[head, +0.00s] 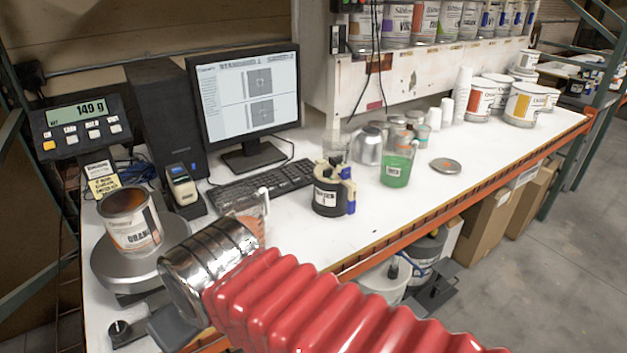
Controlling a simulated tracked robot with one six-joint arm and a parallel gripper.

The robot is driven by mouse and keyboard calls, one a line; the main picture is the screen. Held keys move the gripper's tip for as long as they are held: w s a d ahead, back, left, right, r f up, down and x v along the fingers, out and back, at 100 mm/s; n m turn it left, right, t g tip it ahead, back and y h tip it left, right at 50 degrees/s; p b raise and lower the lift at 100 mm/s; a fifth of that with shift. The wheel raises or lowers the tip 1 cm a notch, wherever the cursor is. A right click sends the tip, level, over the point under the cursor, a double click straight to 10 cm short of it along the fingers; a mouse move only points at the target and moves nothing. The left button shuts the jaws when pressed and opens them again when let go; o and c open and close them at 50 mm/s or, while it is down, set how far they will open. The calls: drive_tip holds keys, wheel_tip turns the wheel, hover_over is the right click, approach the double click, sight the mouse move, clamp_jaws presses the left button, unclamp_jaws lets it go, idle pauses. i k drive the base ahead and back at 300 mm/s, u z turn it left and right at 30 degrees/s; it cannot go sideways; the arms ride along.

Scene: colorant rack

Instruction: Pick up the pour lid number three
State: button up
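My arm, in a red bellows sleeve, reaches in from the lower right to a shiny metal cylinder at the bench's front left. I cannot make out my gripper's fingers.
An open orange-labelled can (130,221) stands on a round scale (108,262); the display (78,122) reads 149 g. A clear jug (262,205) is partly hidden behind the metal cylinder. A green-filled beaker (396,168) stands mid-bench. The right front bench is clear.

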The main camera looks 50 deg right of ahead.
sight(323, 163)
drive_tip(key=u, duration=1.1)
drive_tip(key=k, duration=1.4)
drive_tip(key=z, duration=1.1)
drive_tip(key=i, duration=0.65)
